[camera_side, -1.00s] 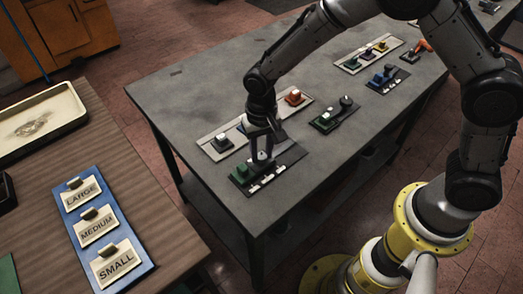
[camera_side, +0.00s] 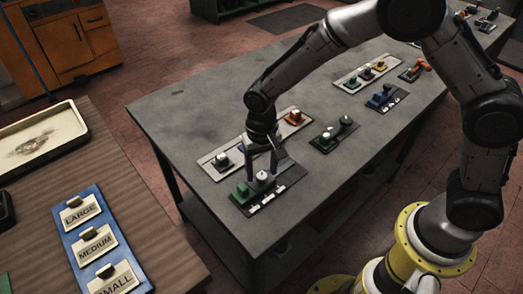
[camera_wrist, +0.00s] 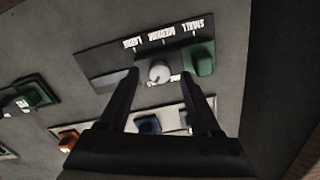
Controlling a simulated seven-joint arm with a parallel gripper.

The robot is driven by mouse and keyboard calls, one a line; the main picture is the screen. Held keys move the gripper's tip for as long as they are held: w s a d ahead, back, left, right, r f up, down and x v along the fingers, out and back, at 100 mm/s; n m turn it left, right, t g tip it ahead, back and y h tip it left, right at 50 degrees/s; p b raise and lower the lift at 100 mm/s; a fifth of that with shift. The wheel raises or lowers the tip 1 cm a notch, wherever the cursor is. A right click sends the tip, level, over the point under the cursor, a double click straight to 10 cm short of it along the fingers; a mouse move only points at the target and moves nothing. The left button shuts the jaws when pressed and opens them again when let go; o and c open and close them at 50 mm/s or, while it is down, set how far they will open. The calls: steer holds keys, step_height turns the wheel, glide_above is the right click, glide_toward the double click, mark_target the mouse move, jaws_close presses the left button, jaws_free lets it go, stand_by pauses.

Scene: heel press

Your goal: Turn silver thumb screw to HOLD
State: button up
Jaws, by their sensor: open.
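A round silver knob (camera_wrist: 159,72), which looks like the thumb screw, stands on a dark plate (camera_wrist: 105,58) beside a green block (camera_wrist: 201,59). The plate carries upside-down labels SMALL, MEDIUM and LARGE along one edge. Another small label lies by the knob, mostly hidden, and I cannot read it or the knob's setting. My gripper (camera_wrist: 159,75) is open, with one finger on each side of the knob and a gap to each. In the side view the knob (camera_side: 263,176) shows pale below and between the fingers of my gripper (camera_side: 262,175).
A light plate with coloured blocks (camera_side: 294,117) lies just behind. A dark plate with a green block and a black knob (camera_side: 346,121) lies to the right. More plates (camera_side: 385,96) stand farther back. The table's near left corner is bare.

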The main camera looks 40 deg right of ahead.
step_height(320, 180, up, 13)
stand_by(0.3)
stand_by(0.5)
step_height(320, 180, up, 6)
steer(key=m+t, duration=0.1)
glide_above(262, 175)
steer(key=d, duration=0.3)
steer(key=s+d+r+t, duration=0.3)
steer(key=s+d+r, duration=0.4)
steer(key=s+d+f+n, duration=0.2)
steer(key=s, duration=0.6)
steer(key=s+d+f+n+t, duration=0.1)
steer(key=s+d+f+n, duration=0.1)
steer(key=s, duration=0.5)
steer(key=shift+s+d+f+n+t, duration=0.2)
steer(key=shift+s+d+n+t, duration=0.25)
steer(key=shift+d, duration=0.3)
steer(key=shift+w, duration=0.1)
